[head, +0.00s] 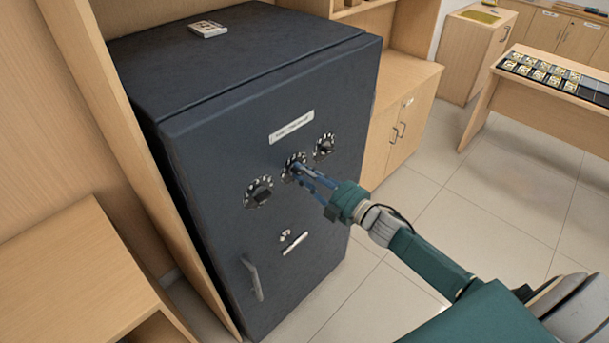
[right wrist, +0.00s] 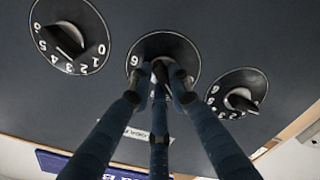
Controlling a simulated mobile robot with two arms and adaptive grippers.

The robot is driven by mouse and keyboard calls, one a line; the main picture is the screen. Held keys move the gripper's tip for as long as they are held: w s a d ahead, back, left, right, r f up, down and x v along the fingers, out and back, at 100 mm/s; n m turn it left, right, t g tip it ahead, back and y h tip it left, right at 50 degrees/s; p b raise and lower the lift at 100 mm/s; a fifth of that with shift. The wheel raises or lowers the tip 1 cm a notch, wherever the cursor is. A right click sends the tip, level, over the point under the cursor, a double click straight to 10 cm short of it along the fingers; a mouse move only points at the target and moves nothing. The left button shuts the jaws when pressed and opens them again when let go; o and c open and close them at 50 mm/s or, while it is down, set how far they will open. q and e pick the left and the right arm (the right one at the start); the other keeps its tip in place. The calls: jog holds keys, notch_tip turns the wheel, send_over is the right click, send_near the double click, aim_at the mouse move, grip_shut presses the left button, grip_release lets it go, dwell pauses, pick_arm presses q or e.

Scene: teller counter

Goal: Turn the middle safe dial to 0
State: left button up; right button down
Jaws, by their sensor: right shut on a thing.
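The dark safe (head: 210,225) stands with three black dials with white numbers in a slanted row on its door. The middle dial (head: 290,162) is partly covered by my right gripper (head: 299,172). In the right wrist view, the blue fingers of the gripper (right wrist: 163,76) close around the knob of the middle dial (right wrist: 163,43). One digit shows at that dial's left edge; the rest of its numbers and its pointer are hidden, so its setting cannot be read. My left gripper is not in view.
The left dial (head: 258,192) and right dial (head: 325,147) sit close on either side. A white label (head: 291,127) is above them; a handle (head: 252,278) is below. Wooden panels flank the safe's left side. Tiled floor is open at right.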

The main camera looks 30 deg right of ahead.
jog(key=shift+s+a+n+b, duration=0.1)
jog(key=shift+n+b, duration=0.7)
jog(key=shift+n, duration=1.15)
jog(key=shift+a+n+b, duration=0.1)
jog(key=shift+n+b, duration=0.7)
jog(key=shift+n, duration=1.15)
jog(key=c, duration=1.6)
grip_release()
jog(key=v, duration=1.2)
jog(key=shift+r, duration=0.1)
